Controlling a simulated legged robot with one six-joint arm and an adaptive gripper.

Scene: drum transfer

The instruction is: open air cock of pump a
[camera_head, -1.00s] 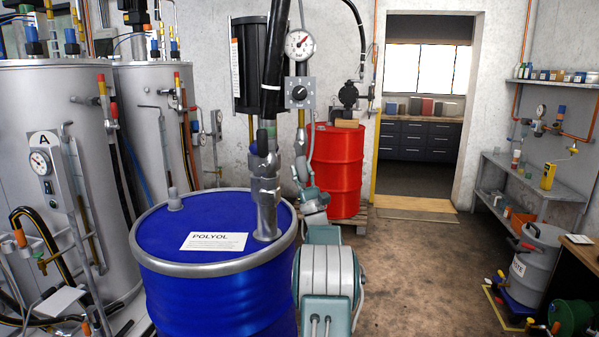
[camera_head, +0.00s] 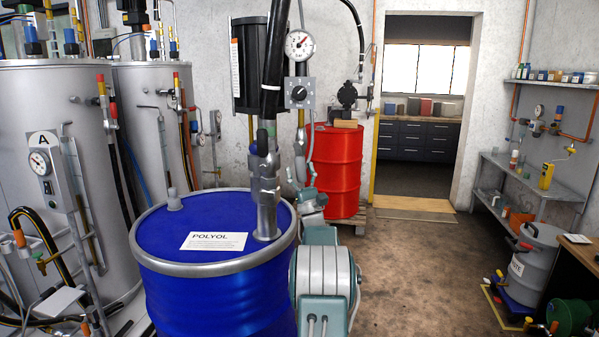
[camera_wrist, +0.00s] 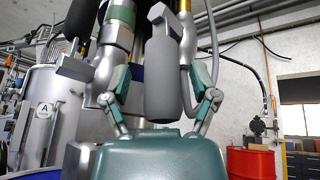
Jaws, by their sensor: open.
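The pump (camera_head: 264,170) stands upright in the blue POLYOL drum (camera_head: 215,290). Its black air motor (camera_head: 249,65) is above, beside a round gauge (camera_head: 299,44) and a regulator with a black knob (camera_head: 299,93). My gripper (camera_wrist: 160,85) is open in the wrist view, with one teal finger on each side of a grey cylinder (camera_wrist: 172,85). I cannot tell whether they touch it. I cannot identify the air cock for sure. In the head view, my gripper is small beside the pump pipe.
A red drum (camera_head: 336,170) with a second pump stands behind on a pallet. Tank A (camera_head: 62,110) and its hoses crowd the left. A grey canister (camera_head: 535,265) and a shelf (camera_head: 530,175) are at the right. The floor (camera_head: 425,265) between is clear.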

